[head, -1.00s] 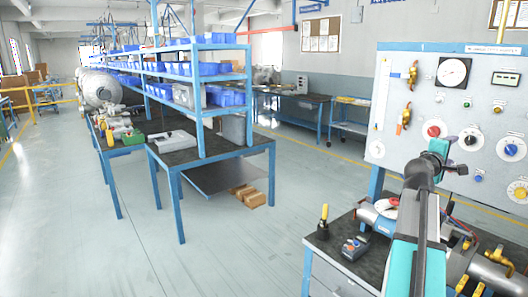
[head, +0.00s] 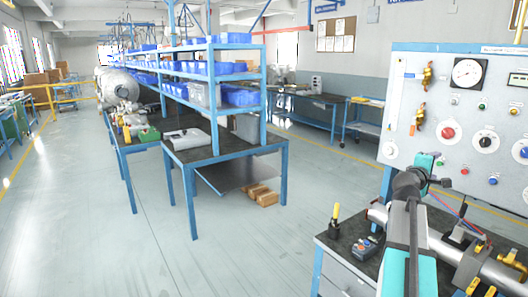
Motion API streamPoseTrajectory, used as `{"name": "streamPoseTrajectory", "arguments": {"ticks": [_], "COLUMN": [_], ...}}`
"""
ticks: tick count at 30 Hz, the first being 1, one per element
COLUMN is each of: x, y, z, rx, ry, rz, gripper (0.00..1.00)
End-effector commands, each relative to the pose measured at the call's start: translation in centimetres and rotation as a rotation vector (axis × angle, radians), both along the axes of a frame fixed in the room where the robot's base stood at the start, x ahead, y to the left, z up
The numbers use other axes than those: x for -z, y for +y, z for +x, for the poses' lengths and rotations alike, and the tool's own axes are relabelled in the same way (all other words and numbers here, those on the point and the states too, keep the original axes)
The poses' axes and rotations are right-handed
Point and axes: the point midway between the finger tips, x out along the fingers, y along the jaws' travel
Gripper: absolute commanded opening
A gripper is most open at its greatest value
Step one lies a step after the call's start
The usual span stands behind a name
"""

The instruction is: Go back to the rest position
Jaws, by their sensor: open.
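My arm rises from the lower right of the head view, with a teal and grey link and a dark joint. My gripper (head: 443,182) is at its far end, beyond the teal wrist, small and partly hidden by the wrist. It is open, and I see nothing held in it. It appears in front of the light gauge panel (head: 469,106), above the right bench (head: 345,238). I cannot tell its exact distance from the panel.
On the right bench are a metal tube assembly (head: 445,245), a yellow-handled tool (head: 335,215) and a small grey-red device (head: 367,248). A blue-framed table (head: 225,152) with shelves of blue bins (head: 240,97) stands left of centre. The floor (head: 90,220) at left is clear.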

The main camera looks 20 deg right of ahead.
Motion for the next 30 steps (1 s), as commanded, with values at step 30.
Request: {"name": "streamPoseTrajectory", "arguments": {"ticks": [30], "x": [37.7], "y": [24.2], "z": [12.5], "rx": [-0.274], "ry": [0.294], "rz": [0.396], "gripper": [0.54]}}
